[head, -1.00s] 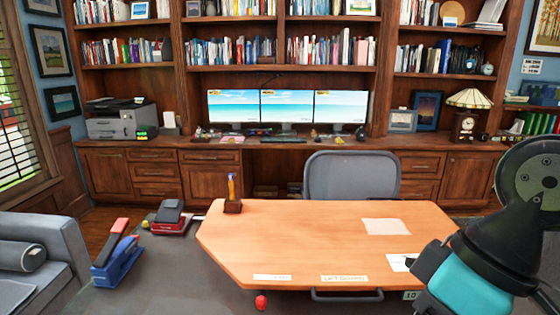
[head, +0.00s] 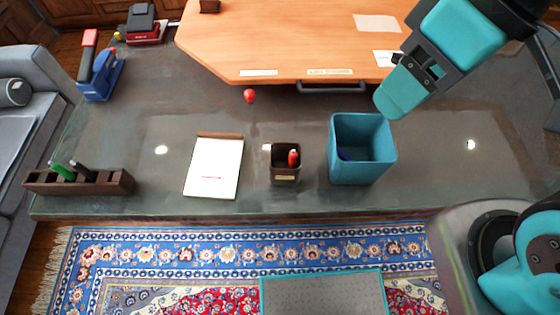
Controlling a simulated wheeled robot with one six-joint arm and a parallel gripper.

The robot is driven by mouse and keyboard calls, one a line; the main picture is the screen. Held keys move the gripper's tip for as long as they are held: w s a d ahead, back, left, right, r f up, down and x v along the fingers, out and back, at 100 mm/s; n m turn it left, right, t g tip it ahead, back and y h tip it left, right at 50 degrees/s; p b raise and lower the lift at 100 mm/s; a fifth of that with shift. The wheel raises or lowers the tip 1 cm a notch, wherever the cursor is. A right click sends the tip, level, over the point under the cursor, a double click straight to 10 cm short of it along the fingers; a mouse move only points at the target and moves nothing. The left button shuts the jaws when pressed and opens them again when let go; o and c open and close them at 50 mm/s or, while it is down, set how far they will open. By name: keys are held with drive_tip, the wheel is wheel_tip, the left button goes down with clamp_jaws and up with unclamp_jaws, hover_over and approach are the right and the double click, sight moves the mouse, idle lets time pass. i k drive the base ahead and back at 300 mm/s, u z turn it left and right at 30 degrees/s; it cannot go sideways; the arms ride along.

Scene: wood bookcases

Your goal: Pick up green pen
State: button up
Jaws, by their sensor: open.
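The green pen (head: 62,171) stands tilted in a dark wooden slotted holder (head: 118,184) at the front left of the dark table. Only its upper part shows; its lower end is hidden in the slot. A black pen (head: 84,172) stands in the same holder, just right of it. My gripper (head: 402,92) is at the upper right, above the table near the teal bin. It is open and far to the right of the green pen. It is seen from behind, and no object shows in it.
A notepad (head: 214,165), a small brown cup (head: 285,177) with a red-tipped item, and a teal bin (head: 346,176) line the front of the table. The orange wooden desktop (head: 290,35) lies behind.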

sight(56, 167)
drive_tip(key=u, duration=1.8)
